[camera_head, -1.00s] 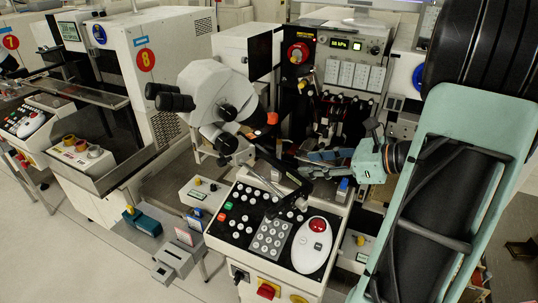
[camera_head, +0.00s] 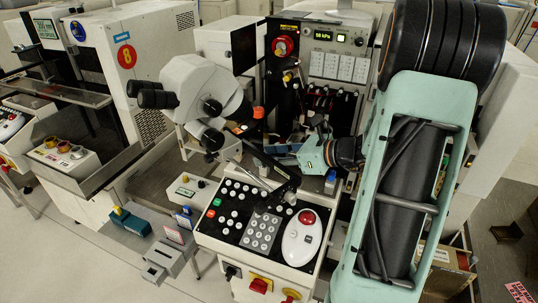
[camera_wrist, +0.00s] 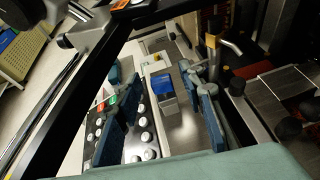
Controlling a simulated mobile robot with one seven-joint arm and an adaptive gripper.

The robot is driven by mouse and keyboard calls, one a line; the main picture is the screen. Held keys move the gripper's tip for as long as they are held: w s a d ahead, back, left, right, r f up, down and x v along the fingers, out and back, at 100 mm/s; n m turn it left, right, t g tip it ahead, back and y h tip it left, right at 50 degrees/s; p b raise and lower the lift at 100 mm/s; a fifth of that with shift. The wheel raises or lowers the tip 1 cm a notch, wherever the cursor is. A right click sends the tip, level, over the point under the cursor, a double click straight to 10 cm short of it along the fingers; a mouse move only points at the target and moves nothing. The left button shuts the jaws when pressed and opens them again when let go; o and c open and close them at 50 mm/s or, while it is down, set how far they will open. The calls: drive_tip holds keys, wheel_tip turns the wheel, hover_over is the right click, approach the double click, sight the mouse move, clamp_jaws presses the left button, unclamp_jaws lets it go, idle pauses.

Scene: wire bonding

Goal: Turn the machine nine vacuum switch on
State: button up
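The centre machine (camera_head: 325,65) carries a lit kPa readout (camera_head: 323,36) and a small dark knob (camera_head: 358,41) to its right. No number nine shows on it. I cannot tell which control is the vacuum switch. My gripper (camera_head: 285,152) is in front of the machine, above the back of its control panel and right of the microscope. The wrist view shows my gripper (camera_wrist: 155,95) open, its dark blue fingers wide apart and empty. A blue-topped block (camera_wrist: 162,86) shows beyond the gap between them; it also shows in the head view (camera_head: 330,182).
The microscope (camera_head: 207,90) stands left of my gripper. A black bar (camera_wrist: 75,100) crosses the wrist view close by. The control panel (camera_head: 255,225) has several buttons and a white trackball unit (camera_head: 301,238). A machine labelled 8 (camera_head: 127,57) is at left.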

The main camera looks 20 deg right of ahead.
drive_tip(key=shift+c, duration=0.2)
clamp_jaws()
drive_tip(key=shift+w+r+n+g+y+p, duration=0.1)
drive_tip(key=shift+n+g+y+p, duration=0.2)
drive_tip(key=shift+p, duration=0.05)
drive_tip(key=shift+n+g+y, duration=0.3)
drive_tip(key=shift+n+g, duration=0.1)
drive_tip(key=shift+n, duration=0.1)
drive_tip(key=shift+o, duration=0.2)
unclamp_jaws()
drive_tip(key=shift+d, duration=0.1)
drive_tip(key=v, duration=1.2)
